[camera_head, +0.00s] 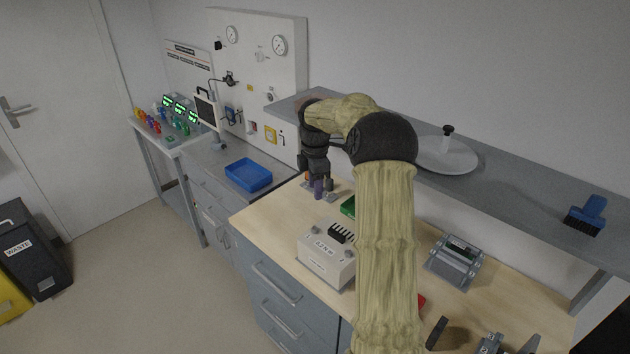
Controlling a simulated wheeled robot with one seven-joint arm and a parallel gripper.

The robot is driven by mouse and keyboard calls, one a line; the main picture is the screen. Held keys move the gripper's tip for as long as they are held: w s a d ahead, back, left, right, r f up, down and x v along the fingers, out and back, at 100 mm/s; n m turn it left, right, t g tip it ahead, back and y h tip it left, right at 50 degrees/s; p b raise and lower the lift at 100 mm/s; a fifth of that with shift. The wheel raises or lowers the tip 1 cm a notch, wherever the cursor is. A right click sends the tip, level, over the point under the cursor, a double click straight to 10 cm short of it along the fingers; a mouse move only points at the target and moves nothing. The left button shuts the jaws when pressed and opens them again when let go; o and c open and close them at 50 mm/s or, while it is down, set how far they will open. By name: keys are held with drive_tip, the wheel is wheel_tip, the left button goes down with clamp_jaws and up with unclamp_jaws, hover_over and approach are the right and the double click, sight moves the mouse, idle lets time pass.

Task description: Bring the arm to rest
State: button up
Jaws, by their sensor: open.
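My arm, in a yellowish cover with a dark elbow joint, rises from the bottom of the head view and bends left over the wooden bench (262,216). My gripper (317,188) hangs pointing down above the far left part of the bench, near small parts standing there. The fingers are small and partly merge with the dark things behind them. I see nothing held in it. The forearm hides part of the bench and shelf behind it.
A grey fixture (455,262) is right of the arm. A blue tray (248,175) lies left.

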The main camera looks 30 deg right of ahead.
drive_tip(key=shift+r, duration=1.3)
drive_tip(key=s+a+f+m+t, duration=0.1)
drive_tip(key=s+a+f+m, duration=0.1)
drive_tip(key=s+a+m, duration=0.65)
drive_tip(key=s+a+f+m, duration=0.1)
drive_tip(key=s+a+m, duration=0.2)
drive_tip(key=s, duration=0.6)
drive_tip(key=s+a+f+m+t, duration=0.1)
drive_tip(key=s+a+f+m, duration=0.1)
drive_tip(key=s+a+m, duration=0.2)
drive_tip(key=s+a, duration=0.3)
drive_tip(key=s, duration=0.2)
drive_tip(key=shift+t, duration=0.3)
drive_tip(key=shift+m, duration=0.25)
